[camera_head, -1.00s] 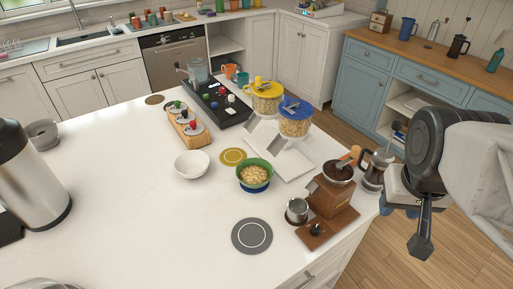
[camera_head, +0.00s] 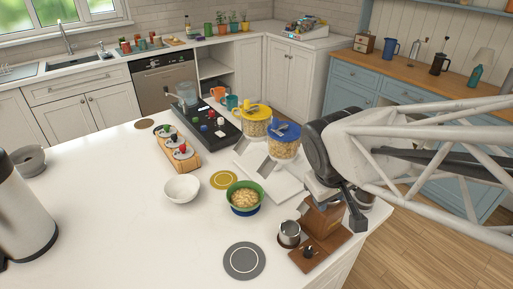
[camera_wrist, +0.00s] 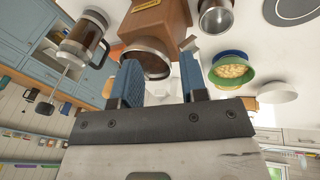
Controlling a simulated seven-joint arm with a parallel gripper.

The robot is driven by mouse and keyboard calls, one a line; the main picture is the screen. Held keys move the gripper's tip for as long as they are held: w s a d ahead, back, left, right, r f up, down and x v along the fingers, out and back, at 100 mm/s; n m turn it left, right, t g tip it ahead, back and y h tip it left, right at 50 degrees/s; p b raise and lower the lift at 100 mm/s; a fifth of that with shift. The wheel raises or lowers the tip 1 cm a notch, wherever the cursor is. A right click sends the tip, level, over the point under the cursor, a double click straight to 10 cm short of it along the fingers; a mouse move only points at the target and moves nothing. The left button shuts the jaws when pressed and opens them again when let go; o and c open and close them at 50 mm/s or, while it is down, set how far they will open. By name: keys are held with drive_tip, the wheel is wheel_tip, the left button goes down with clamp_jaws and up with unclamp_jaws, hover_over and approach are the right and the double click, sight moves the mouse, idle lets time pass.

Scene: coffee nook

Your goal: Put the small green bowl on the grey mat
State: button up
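The small green bowl (camera_head: 231,201) holds pale oat-like bits and stands on a blue base on the white counter. In the wrist view the bowl (camera_wrist: 232,82) is right of my fingers and apart from them. The grey mat (camera_head: 244,273), round with a white ring, lies bare nearer the counter's front; its edge shows at the wrist view's top right (camera_wrist: 290,12). My gripper (camera_wrist: 160,82) has its blue fingers spread with nothing held between them. It is above the wooden grinder, right of the bowl; in the head view my arm hides much of the fingers.
The wooden grinder (camera_head: 322,218) with a metal cup (camera_head: 289,232) stands right of the bowl. A French press (camera_wrist: 84,38) is beside it. A white bowl (camera_head: 182,189) and yellow mat (camera_head: 223,180) lie left. Two dispensers (camera_head: 284,147) stand behind.

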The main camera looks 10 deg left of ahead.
drive_tip(key=w+a+f+n, duration=0.3)
drive_tip(key=a+n, duration=0.1)
drive_tip(key=a, duration=0.6)
drive_tip(key=n+t, duration=0.2)
drive_tip(key=n, duration=0.3)
approach(245, 199)
drive_tip(key=s, duration=0.2)
drive_tip(key=s+r, duration=0.1)
drive_tip(key=s, duration=0.1)
drive_tip(key=shift+s+r, duration=0.15)
drive_tip(key=shift+s, duration=0.2)
drive_tip(key=shift+x, duration=3.95)
drive_tip(key=shift+s, duration=0.1)
clamp_jaws()
